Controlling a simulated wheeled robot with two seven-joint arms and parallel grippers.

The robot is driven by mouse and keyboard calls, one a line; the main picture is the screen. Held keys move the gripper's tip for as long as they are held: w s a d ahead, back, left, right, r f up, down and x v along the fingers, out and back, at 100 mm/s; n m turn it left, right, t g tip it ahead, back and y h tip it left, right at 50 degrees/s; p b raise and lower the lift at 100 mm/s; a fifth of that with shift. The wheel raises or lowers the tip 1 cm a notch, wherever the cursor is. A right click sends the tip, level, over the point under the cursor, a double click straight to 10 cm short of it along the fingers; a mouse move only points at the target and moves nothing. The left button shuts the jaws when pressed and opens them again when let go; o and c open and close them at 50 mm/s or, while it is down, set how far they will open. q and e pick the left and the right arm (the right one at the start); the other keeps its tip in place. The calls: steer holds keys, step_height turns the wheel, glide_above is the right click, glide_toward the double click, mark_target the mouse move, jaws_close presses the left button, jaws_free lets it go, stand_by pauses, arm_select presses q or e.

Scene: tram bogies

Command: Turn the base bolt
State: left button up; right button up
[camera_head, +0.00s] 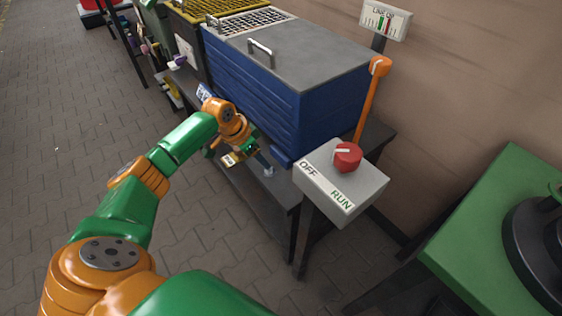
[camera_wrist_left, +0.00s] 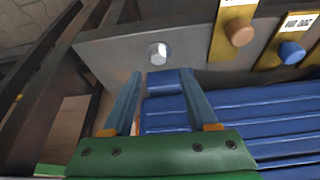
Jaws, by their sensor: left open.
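The base bolt (camera_wrist_left: 158,52) is a silver hex head on a grey metal plate (camera_wrist_left: 115,45), in the upper middle of the left wrist view. I cannot make it out clearly in the head view. My left gripper (camera_wrist_left: 160,74) is open and empty, its two blue-grey fingers pointing toward the bolt. The bolt head appears just beyond the fingertips, between their lines; I cannot tell the exact gap. In the head view the left gripper (camera_head: 264,163) is low beside the blue ribbed box (camera_head: 270,85). My right gripper is not in view.
Yellow plates with a brown knob (camera_wrist_left: 240,32) and a blue knob (camera_wrist_left: 291,52) are right of the bolt. A grey OFF/RUN switch box (camera_head: 335,190) with a red knob (camera_head: 347,157) and an orange lever (camera_head: 371,95) stand right of the gripper. A green table (camera_head: 490,220) is far right.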

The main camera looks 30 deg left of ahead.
arm_select(q)
steer(key=b+x, duration=0.1)
steer(key=x, duration=0.4)
steer(key=shift+s+d+f+b, duration=0.1)
steer(key=shift+s+d+b, duration=0.1)
steer(key=shift+b, duration=0.1)
steer(key=shift+w+f, duration=0.2)
steer(key=shift+f, duration=0.2)
steer(key=shift+r, duration=0.1)
steer(key=shift+c, duration=0.2)
